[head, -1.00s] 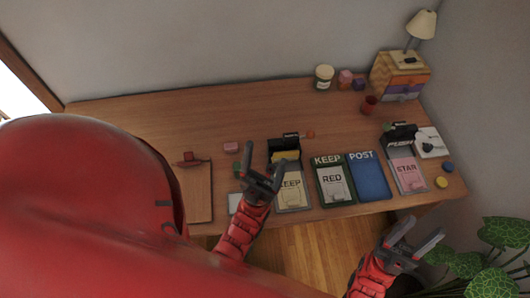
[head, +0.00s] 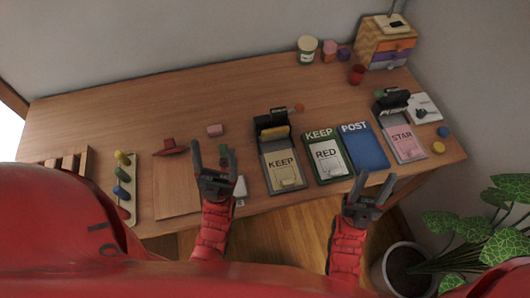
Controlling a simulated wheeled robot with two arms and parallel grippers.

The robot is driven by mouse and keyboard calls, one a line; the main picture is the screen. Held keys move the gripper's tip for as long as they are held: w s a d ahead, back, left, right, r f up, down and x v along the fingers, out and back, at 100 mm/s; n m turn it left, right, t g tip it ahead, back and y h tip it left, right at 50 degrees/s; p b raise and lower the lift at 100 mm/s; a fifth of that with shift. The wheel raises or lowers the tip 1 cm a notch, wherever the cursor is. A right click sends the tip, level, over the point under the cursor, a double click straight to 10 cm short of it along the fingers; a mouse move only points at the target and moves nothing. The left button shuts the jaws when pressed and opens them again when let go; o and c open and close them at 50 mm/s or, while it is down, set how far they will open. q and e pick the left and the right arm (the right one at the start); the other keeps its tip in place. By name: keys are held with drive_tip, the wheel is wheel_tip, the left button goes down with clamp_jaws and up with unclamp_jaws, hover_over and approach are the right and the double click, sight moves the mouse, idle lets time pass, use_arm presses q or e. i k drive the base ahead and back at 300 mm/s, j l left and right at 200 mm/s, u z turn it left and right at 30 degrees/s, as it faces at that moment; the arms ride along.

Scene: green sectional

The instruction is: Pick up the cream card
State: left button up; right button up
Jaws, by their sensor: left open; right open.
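The cream card (head: 282,172), printed KEEP, lies in a grey stamping device (head: 274,127) near the front edge of the desk. My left gripper (head: 213,150) is open and empty, to the left of the cream card and apart from it, over the edge of a wooden board. My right gripper (head: 377,177) is open and empty, in front of the blue POST tray (head: 363,148) and to the right of the cream card. Nothing covers the cream card.
A green KEEP tray (head: 318,136) holds a white RED card (head: 327,157). A pink STAR card (head: 404,141) lies in a second device. A wooden board (head: 175,190), red stamp (head: 172,147) and peg rack (head: 123,188) are left. A plant (head: 475,225) stands front right. The desk's back middle is clear.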

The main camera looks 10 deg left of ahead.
sight(284, 172)
drive_tip(key=k+j+z, duration=0.2)
drive_tip(key=k+j, duration=0.15)
drive_tip(key=u, duration=1.2)
drive_tip(key=z, duration=1.2)
